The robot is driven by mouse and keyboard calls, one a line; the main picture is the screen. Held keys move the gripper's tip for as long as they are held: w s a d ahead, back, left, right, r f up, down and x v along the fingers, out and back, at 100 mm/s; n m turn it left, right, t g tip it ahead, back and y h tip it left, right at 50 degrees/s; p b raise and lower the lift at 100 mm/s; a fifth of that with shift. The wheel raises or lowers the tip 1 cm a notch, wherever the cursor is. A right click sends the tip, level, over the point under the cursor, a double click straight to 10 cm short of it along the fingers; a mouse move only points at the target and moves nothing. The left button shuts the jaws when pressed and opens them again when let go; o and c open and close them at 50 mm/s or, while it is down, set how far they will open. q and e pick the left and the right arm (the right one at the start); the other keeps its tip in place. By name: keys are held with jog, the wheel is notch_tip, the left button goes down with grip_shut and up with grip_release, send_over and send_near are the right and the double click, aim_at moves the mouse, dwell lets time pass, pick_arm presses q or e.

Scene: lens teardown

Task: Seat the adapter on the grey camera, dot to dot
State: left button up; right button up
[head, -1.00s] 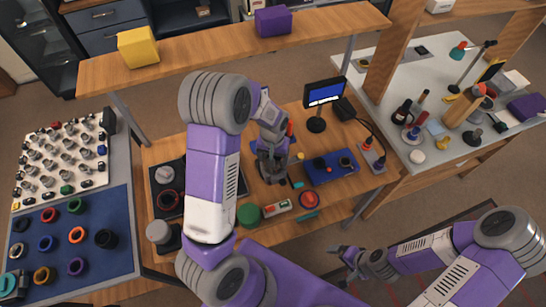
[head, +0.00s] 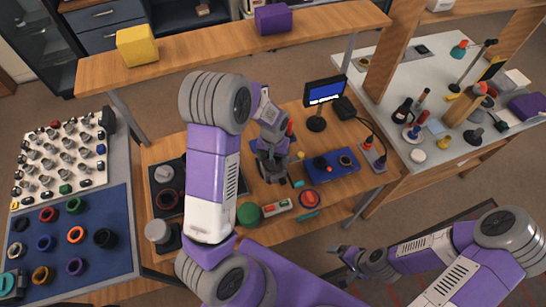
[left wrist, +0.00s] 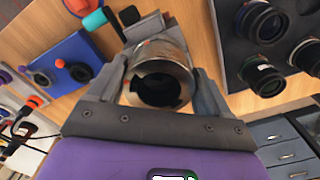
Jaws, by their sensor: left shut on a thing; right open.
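My left gripper (head: 271,172) points down over the wooden bench in the head view. In the left wrist view (left wrist: 160,85) its two fingers are shut on either side of a short, shiny metal ring with a dark bore, which I take to be the adapter (left wrist: 160,52). A dark grey body (left wrist: 143,25) shows just behind the ring; it may be the grey camera, but the ring and gripper hide most of it. I cannot tell whether the two touch. My right gripper (head: 346,264) is open and empty in front of the bench.
A blue mat (head: 345,173) with small parts lies right of the left gripper, near a small monitor (head: 324,92). A dark lens tray (left wrist: 232,45) lies beside the gripper. A shelf (head: 215,45) spans the back.

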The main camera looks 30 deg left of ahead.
pick_arm(q)
jog(key=shift+f+b, duration=0.4)
jog(key=shift+f, duration=0.1)
dwell(0.4)
